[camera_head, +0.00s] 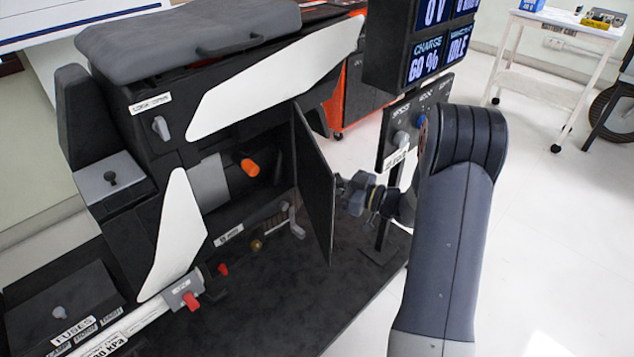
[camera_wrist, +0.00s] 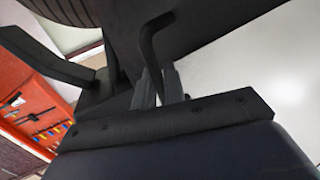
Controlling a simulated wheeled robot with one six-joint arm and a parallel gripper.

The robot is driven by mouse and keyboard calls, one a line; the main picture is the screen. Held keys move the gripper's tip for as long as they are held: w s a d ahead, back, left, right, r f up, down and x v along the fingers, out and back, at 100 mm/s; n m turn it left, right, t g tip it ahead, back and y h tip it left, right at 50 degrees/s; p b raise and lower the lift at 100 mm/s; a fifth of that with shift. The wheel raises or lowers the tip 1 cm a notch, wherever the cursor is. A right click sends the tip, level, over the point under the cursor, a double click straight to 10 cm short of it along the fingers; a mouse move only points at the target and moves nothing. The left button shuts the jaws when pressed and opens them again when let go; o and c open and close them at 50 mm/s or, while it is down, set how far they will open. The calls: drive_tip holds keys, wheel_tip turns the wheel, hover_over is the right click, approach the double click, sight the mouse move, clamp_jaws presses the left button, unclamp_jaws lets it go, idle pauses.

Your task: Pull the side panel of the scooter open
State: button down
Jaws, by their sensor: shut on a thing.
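The scooter's side panel (camera_head: 316,185) is a dark, thin door that stands swung out from the scooter body (camera_head: 130,190), with the bay behind it exposed. My gripper (camera_head: 343,184) is at the panel's outer face, on the right side in the head view. In the wrist view, my gripper's two grey fingers (camera_wrist: 160,85) are shut on the panel's bent black handle (camera_wrist: 150,42). The handle is hidden behind the panel in the head view. An orange cap (camera_head: 250,167) shows inside the open bay.
A screen stand (camera_head: 415,45) with knobs below it is close to my arm on the right. A white cart (camera_head: 560,25) is at the back right. Pale floor is clear on the right.

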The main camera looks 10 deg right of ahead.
drive_tip(key=shift+w+d, duration=0.35)
drive_tip(key=shift+d, duration=0.35)
drive_tip(key=c, duration=1.6)
unclamp_jaws()
drive_tip(key=p+v, duration=0.2)
drive_tip(key=v, duration=0.8)
drive_tip(key=shift+s+d, duration=0.25)
drive_tip(key=shift+s, duration=0.05)
drive_tip(key=shift+c, duration=0.4)
